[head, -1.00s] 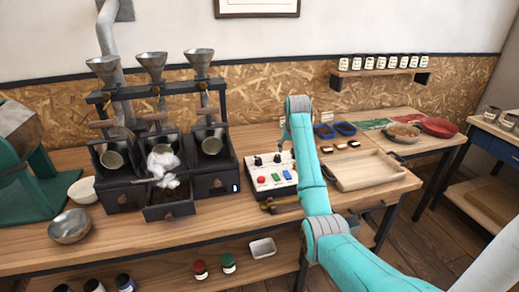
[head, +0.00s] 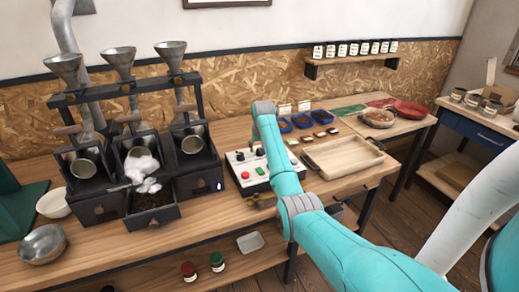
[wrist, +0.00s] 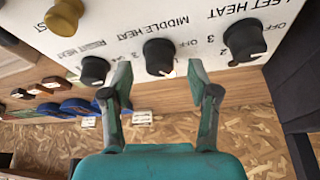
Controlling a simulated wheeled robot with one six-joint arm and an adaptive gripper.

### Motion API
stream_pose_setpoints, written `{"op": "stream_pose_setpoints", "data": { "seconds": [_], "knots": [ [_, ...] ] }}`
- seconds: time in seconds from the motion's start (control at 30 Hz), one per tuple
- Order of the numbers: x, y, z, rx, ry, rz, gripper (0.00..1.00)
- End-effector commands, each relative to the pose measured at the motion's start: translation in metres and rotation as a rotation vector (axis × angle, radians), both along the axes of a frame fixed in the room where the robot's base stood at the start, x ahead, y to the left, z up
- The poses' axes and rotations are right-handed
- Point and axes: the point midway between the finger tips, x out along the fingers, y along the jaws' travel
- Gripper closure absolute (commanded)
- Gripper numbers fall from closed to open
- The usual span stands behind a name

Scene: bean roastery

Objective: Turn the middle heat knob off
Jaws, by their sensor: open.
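The middle heat knob (wrist: 159,57) is black and round, on a white panel (wrist: 120,30) with upside-down lettering in the wrist view. A pale pointer mark shows at its lower edge, slightly right; OFF is printed to its right. My gripper (wrist: 159,71) is open, one finger on each side of this knob in the picture. I cannot tell whether they touch it. The right heat knob (wrist: 95,70) is close beside the left finger; the left heat knob (wrist: 244,40) is to the right. In the head view my arm hides the gripper and part of the control box (head: 254,186).
A brass-coloured knob (wrist: 64,16) stands on the panel's left. In the head view, the roaster with three funnels (head: 119,60) stands left of the box, and a wooden tray (head: 345,157) lies to the right. Blue dishes (head: 302,122) sit behind.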

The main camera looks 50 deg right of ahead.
Motion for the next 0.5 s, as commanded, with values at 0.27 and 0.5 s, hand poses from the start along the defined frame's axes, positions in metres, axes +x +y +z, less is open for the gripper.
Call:
{"op": "stream_pose_setpoints", "data": {
  "seconds": [0.27,0.5],
  "knots": [
    [0.0031,-0.0034,-0.0112,0.000,0.000,0.000,0.40],
    [0.0031,-0.0033,-0.0111,0.000,0.000,0.000,0.52]
  ]
}}
